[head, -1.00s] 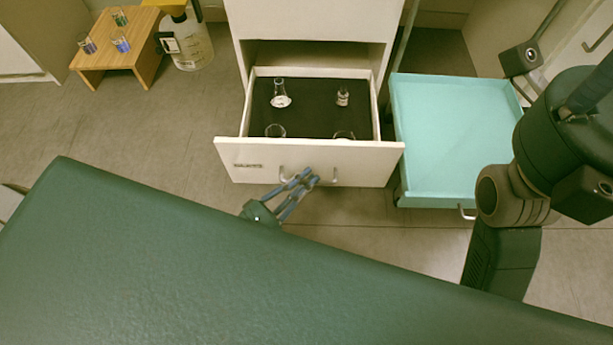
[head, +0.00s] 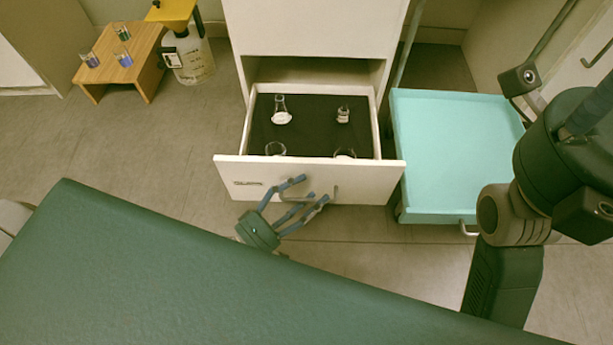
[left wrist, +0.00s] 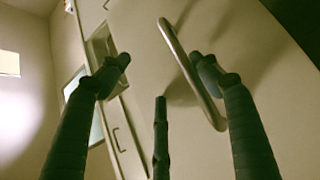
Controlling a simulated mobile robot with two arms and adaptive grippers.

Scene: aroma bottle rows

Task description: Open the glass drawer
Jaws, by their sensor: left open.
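The white glass drawer (head: 215,168) is pulled out of its white cabinet in the head view. Clear glassware stands on its dark liner, including a flask (head: 281,112) at the back left and a small bottle (head: 343,114) at the back right. My left gripper (head: 312,189) is open, its fingers spread in front of the drawer front by the metal handle (head: 336,193). In the left wrist view the handle (left wrist: 180,55) runs slanting between the spread fingers (left wrist: 160,75), which do not close on it. Contact cannot be told. My right gripper is out of view.
A turquoise open drawer or tray (head: 455,150) sits just right of the glass drawer. A small wooden stand (head: 142,52) with coloured beakers and a jug with a yellow funnel (head: 188,58) are at the upper left. Floor (head: 150,140) left of the drawer is clear.

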